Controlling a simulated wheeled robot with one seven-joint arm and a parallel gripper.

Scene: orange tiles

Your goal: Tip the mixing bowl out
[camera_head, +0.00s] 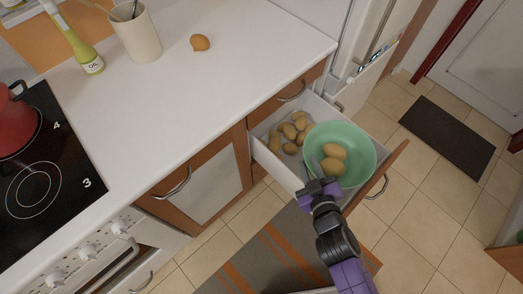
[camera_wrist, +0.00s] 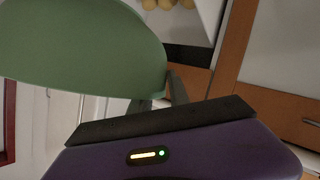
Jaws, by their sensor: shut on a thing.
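The green mixing bowl (camera_head: 360,163) is over the open drawer at the counter's right end, its inside facing up toward the head camera. Two potatoes (camera_head: 333,161) lie in it. My gripper (camera_head: 315,170) is shut on the bowl's near-left rim. In the wrist view the bowl (camera_wrist: 85,45) fills the upper left as a smooth green outer wall, and my gripper (camera_wrist: 160,88) reaches its lower right edge. The fingertips are partly hidden by the wrist housing and the bowl.
The open drawer (camera_head: 261,152) holds several potatoes (camera_head: 290,131) left of the bowl. An oil bottle (camera_head: 84,52) and a utensil crock (camera_head: 137,38) stand at the back left. A striped mat (camera_head: 255,262) lies on the floor.

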